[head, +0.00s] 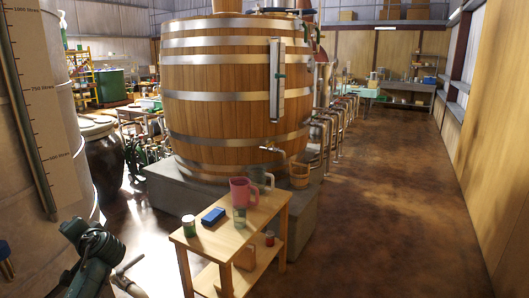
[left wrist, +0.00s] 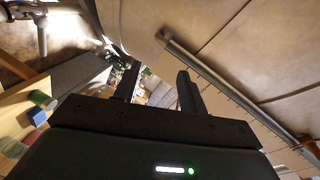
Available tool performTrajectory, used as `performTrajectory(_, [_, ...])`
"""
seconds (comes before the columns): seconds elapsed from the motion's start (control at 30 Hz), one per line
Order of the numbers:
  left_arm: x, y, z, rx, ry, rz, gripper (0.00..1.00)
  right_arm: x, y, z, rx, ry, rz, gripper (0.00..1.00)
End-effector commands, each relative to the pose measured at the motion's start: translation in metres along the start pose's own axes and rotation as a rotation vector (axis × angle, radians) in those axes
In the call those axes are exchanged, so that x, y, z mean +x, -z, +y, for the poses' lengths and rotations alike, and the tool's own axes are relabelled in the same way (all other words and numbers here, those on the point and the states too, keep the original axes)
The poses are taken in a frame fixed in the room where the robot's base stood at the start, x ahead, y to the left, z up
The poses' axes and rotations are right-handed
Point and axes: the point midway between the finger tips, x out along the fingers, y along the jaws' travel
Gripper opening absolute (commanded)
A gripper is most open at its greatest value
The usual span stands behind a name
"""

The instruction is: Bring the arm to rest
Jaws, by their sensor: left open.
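My left gripper (left wrist: 157,80) shows in the left wrist view with its two dark fingers apart and nothing between them. In the head view a dark and teal jointed part at the lower left looks like my left arm, close to the big grey tank (head: 35,120); its fingers cannot be made out there. My right gripper is in neither view.
A wooden table (head: 225,243) holds a pink jug (head: 243,192), a blue box (head: 213,216), a small green-and-white jar (head: 189,226) and a clear greenish cup (head: 239,217). A large barrel (head: 225,95) stands behind on a stone plinth (head: 180,193). The floor (head: 390,200) at right is clear.

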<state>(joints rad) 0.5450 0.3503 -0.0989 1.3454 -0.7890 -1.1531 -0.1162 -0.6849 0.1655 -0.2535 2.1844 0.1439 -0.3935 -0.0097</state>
Motion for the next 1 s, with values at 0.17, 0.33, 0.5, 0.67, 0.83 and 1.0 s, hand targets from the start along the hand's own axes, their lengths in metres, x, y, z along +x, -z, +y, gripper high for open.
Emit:
performTrajectory(0.17, [-0.014, 0.061, 0.034, -0.200, -0.221, 0.303, 0.41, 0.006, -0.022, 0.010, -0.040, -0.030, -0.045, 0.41])
performTrajectory(0.33, [-0.042, 0.110, 0.044, -0.429, -0.394, 0.547, 0.41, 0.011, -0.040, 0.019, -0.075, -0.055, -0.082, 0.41])
performTrajectory(0.5, [-0.074, 0.147, 0.034, -0.692, -0.531, 0.758, 0.41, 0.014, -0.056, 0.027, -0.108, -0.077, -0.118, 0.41])
performTrajectory(0.67, [-0.103, 0.115, 0.095, -0.655, -0.619, 0.742, 0.41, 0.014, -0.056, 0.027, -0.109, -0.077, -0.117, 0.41])
performTrajectory(0.83, [-0.144, 0.069, 0.160, -0.610, -0.720, 0.710, 0.41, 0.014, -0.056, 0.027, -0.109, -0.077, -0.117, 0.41])
performTrajectory(1.0, [-0.210, -0.002, 0.229, -0.569, -0.862, 0.654, 0.41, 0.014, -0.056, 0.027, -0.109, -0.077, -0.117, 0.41])
